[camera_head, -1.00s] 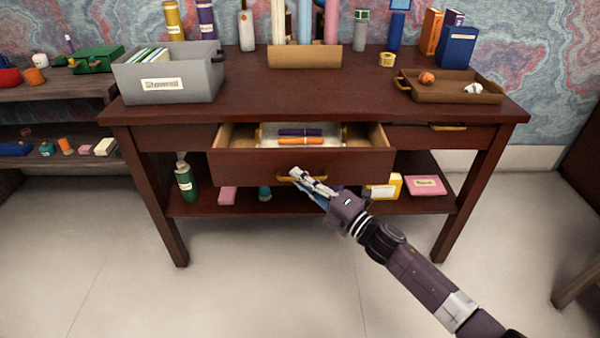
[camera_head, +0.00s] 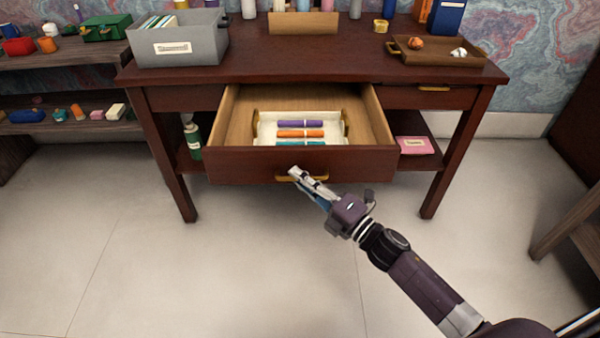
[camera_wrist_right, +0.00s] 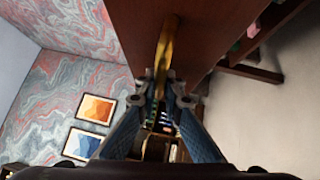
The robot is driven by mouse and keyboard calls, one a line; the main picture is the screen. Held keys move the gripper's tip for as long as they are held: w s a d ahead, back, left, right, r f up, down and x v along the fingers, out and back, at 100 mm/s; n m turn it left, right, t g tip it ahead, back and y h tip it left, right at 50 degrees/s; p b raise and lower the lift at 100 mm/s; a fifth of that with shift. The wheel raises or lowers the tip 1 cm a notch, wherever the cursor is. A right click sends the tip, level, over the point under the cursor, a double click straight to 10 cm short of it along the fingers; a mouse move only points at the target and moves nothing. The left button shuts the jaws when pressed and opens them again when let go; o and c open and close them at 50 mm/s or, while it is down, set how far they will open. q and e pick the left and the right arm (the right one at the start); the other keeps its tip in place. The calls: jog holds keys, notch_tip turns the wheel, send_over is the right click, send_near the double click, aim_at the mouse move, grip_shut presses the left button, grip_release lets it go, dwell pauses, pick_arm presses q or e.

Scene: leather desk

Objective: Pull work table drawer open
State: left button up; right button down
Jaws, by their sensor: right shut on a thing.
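The dark wood work table (camera_head: 350,65) stands ahead with its middle drawer (camera_head: 240,165) pulled well out. Inside the drawer is a light tray (camera_head: 266,128) holding a purple, an orange and a teal item. My right gripper (camera_head: 294,174) is shut on the brass drawer handle (camera_head: 318,179) at the drawer's front. In the right wrist view the brass handle (camera_wrist_right: 167,50) runs between the fingers (camera_wrist_right: 162,92), against the drawer front (camera_wrist_right: 205,30). My left gripper is not in view.
A grey bin (camera_head: 180,50) and a brown tray (camera_head: 436,58) with small items stand on the table top. A pink box (camera_head: 415,145) lies on the lower shelf. Another shelf (camera_head: 60,75) stands at left. The floor before the drawer is clear.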

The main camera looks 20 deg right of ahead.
dwell(0.3)
jog(key=c, duration=2.3)
grip_release()
jog(key=shift+c, duration=0.2)
jog(key=shift+s, duration=0.1)
jog(key=v, duration=1.2)
